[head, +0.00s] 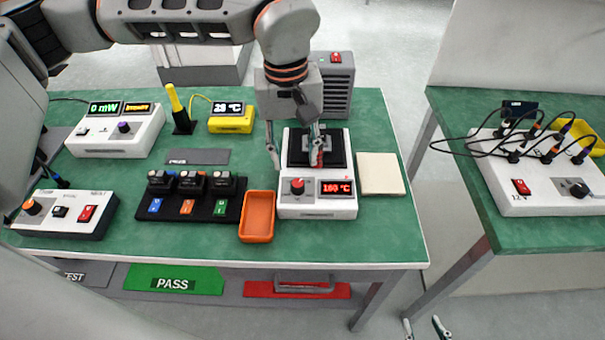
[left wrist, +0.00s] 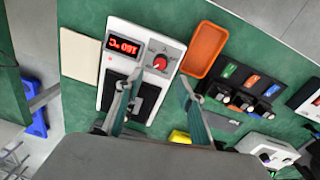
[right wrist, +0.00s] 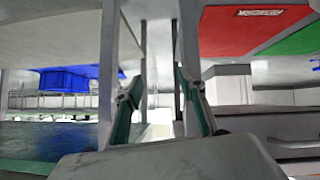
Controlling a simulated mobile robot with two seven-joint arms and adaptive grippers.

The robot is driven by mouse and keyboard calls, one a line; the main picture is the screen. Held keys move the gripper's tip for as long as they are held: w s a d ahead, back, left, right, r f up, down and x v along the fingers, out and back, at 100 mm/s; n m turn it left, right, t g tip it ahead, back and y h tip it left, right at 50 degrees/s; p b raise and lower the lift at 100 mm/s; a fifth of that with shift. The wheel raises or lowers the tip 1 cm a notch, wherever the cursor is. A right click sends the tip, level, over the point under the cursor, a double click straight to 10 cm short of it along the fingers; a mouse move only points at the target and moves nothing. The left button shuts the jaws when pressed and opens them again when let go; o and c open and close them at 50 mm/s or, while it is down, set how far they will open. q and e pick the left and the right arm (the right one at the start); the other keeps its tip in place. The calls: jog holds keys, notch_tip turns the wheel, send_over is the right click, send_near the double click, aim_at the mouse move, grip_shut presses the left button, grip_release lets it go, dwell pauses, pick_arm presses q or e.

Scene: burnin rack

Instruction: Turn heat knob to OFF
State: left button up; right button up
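The heat knob (head: 297,186) is a red-topped dial on the front left of the white hotplate unit (head: 310,212). Its red display (head: 337,188) appears to read 160 °C. The knob (left wrist: 160,63) also shows in the left wrist view, ahead of the fingers. My left gripper (head: 295,155) hangs over the black heating plate, behind the knob and apart from it. In the left wrist view the left gripper (left wrist: 158,92) has its fingers spread wide with nothing held. My right gripper (head: 425,325) is low at the bottom right, off the table, with fingers apart and empty (right wrist: 163,90).
An orange tray (head: 258,214) lies left of the hotplate and a beige pad (head: 381,174) lies right of it. A black rack (head: 205,208) with several modules stands further left. A second table (head: 550,233) at right carries a wired white box (head: 545,190).

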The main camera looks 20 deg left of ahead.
aim_at(297, 183)
pick_arm(q)
jog(key=f, duration=0.7)
jog(key=shift+s+d+f+b, duration=0.1)
jog(key=shift+d+f+b, duration=0.1)
jog(key=shift+b, duration=0.1)
grip_shut()
